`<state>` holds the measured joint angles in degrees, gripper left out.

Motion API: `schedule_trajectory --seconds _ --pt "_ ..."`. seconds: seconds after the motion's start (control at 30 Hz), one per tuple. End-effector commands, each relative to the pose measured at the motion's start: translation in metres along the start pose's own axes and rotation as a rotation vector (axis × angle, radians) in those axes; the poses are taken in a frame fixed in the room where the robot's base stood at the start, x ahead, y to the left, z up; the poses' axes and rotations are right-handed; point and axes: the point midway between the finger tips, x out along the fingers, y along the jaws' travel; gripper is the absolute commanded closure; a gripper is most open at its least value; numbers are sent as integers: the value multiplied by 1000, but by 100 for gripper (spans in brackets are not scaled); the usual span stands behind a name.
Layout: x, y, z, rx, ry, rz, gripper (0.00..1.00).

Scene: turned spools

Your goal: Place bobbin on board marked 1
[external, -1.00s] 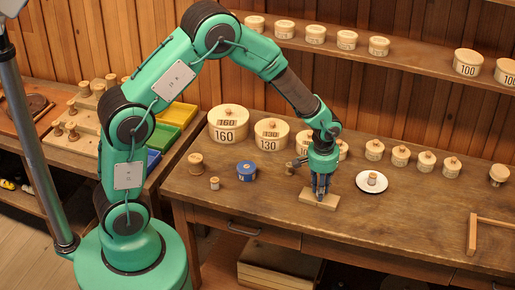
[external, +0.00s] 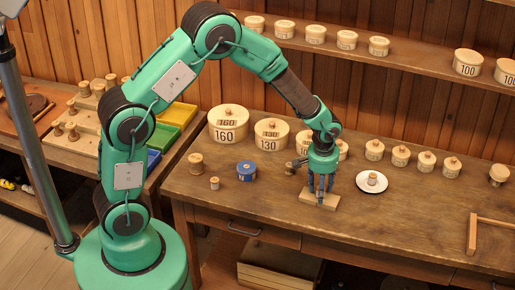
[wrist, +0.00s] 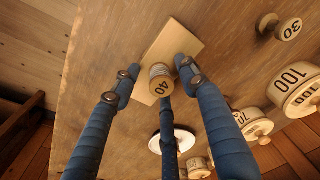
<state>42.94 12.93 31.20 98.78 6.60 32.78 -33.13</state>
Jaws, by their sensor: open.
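A pale wooden board (external: 307,197) lies flat near the front edge of the workbench. It also shows in the wrist view (wrist: 176,36), and I can read no mark on it. A small wooden bobbin marked 40 (wrist: 161,86) is at the board, between my fingertips; it appears to stand on it. My gripper (external: 320,194) is directly above the board, pointing down. In the wrist view its blue fingers (wrist: 157,68) are spread to both sides of the bobbin, with a third finger behind it. In the external view the fingers mostly hide the bobbin.
A white saucer (external: 361,184) with a small spool stands right of the board. A blue tin (external: 246,171), a small spool (external: 214,183) and a larger spool (external: 196,163) stand left. Round boxes line the back. A wooden frame (external: 472,235) lies at right; the front middle is clear.

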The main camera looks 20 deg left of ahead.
Motion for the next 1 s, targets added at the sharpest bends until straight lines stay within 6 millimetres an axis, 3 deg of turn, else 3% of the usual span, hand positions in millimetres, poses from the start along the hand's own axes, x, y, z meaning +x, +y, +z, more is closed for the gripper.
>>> schedule_trajectory --seconds 0.27,0.7,1.0 --pt "-26 0 -1 0 3 2 57" --pt "-96 0 -1 0 2 2 57" --pt "-119 0 0 0 1 1 57"
